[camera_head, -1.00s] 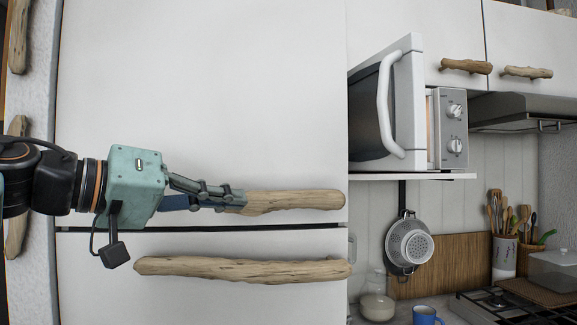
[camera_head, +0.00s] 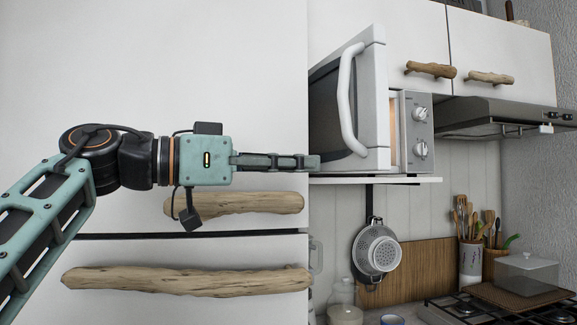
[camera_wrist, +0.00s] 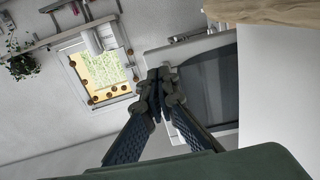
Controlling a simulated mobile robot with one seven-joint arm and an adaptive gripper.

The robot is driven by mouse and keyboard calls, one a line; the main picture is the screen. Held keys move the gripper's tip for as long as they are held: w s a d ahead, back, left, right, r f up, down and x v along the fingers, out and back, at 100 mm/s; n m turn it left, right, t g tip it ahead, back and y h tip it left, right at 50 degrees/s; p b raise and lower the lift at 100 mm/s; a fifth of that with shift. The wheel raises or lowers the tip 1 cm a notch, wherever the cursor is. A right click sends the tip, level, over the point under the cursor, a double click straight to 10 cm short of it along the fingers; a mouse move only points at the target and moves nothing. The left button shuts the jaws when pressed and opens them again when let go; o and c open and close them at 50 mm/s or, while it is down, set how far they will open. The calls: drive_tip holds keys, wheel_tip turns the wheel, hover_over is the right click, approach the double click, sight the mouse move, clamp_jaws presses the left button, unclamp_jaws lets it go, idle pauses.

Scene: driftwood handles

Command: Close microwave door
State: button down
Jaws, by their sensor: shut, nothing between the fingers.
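The white microwave (camera_head: 410,130) stands on a wall shelf in the right half of the head view. Its door (camera_head: 373,95) is ajar, swung toward me, with a lit gap between door and control panel. The door has a pale curved handle (camera_head: 347,100) and a dark window. My gripper (camera_head: 312,162) is shut and empty, pointing right, and in the head view its tips overlap the lower left of the door. I cannot tell whether they touch it.
A tall white cabinet (camera_head: 150,70) with driftwood handles (camera_head: 235,205) fills the left side, close behind my arm. A colander (camera_head: 377,250) hangs below the shelf (camera_head: 400,182). Utensils (camera_head: 470,220) and a stove (camera_head: 470,308) are at the lower right. A range hood (camera_head: 500,115) is right of the microwave.

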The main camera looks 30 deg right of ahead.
sight(366, 165)
drive_tip(key=d, duration=0.8)
drive_tip(key=shift+s+d, duration=0.35)
drive_tip(key=shift+d, duration=0.05)
